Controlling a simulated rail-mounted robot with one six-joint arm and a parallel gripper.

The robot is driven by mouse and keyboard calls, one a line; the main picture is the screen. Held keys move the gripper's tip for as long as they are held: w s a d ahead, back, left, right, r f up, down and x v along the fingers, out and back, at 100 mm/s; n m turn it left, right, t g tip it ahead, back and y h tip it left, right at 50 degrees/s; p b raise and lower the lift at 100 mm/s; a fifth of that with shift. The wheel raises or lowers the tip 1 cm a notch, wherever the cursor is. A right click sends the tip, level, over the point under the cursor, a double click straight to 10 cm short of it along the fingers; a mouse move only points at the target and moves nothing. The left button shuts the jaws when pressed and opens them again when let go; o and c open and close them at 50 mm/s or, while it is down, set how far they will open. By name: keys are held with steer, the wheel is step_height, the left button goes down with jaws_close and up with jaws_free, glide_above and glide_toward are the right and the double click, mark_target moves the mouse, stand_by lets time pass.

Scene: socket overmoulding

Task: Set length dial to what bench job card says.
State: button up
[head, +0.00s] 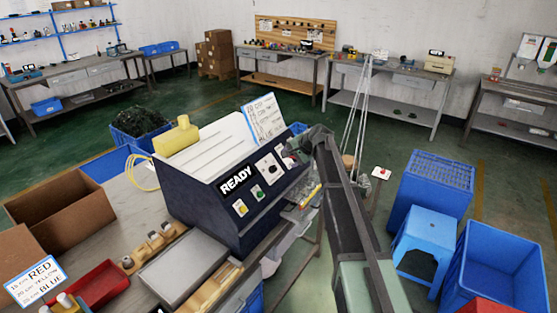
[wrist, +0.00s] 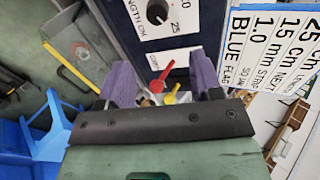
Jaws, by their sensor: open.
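The dark blue machine (head: 225,205) stands on the bench with a lit READY sign. Its length dial (wrist: 157,12) is a black knob on a white plate at the top of the wrist view, with 20 and 25 legible beside it; its exact setting is unclear. The plate also shows in the head view (head: 269,167).
Another card (head: 35,281) lists RED, YELLOW and BLUE lengths at the bench's left. Yellow and green buttons (head: 257,192) sit below the dial plate. Blue crates (head: 430,190) and a stool stand right.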

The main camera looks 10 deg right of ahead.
mark_target(275, 168)
steer(key=b+x, duration=0.2)
steer(key=x, duration=0.1)
steer(key=b+x, duration=0.3)
steer(key=x, duration=0.1)
steer(key=s+b+x, duration=0.1)
steer(key=b+x, duration=0.2)
steer(key=shift+w+a+f, duration=0.1)
steer(key=shift+a+f, duration=0.15)
steer(key=shift+a, duration=0.05)
steer(key=shift+w+a, duration=0.15)
steer(key=shift+r, duration=0.1)
steer(key=c, duration=0.9)
